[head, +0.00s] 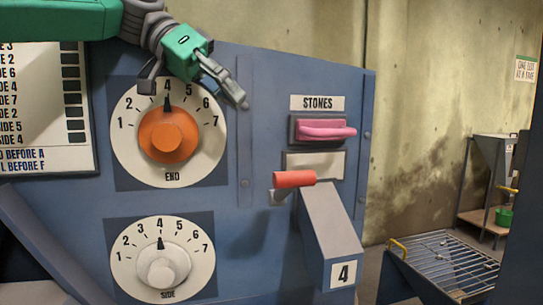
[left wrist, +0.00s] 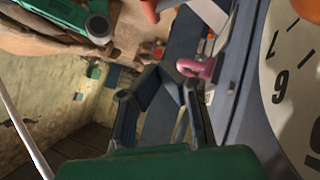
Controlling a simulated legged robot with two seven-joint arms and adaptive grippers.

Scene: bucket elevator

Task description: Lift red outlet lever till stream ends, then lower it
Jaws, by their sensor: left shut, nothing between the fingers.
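The red outlet lever (head: 294,179) sits level at the top of the grey chute (head: 328,225) marked 4. No stream shows clearly at the chute's mouth. In the left wrist view, a red end that looks like this lever (left wrist: 149,9) shows at the top edge. My left gripper (head: 241,102) is shut and empty in front of the blue panel, above and left of the lever and apart from it. Its fingers also show in the left wrist view (left wrist: 160,90). My right gripper is in neither view.
A pink handle (head: 325,131) juts out below the STONES label, above the lever. The orange END dial (head: 167,138) and white SIDE dial (head: 162,267) are on the left, both pointing near 4. A wire rack (head: 449,259) stands right of the chute.

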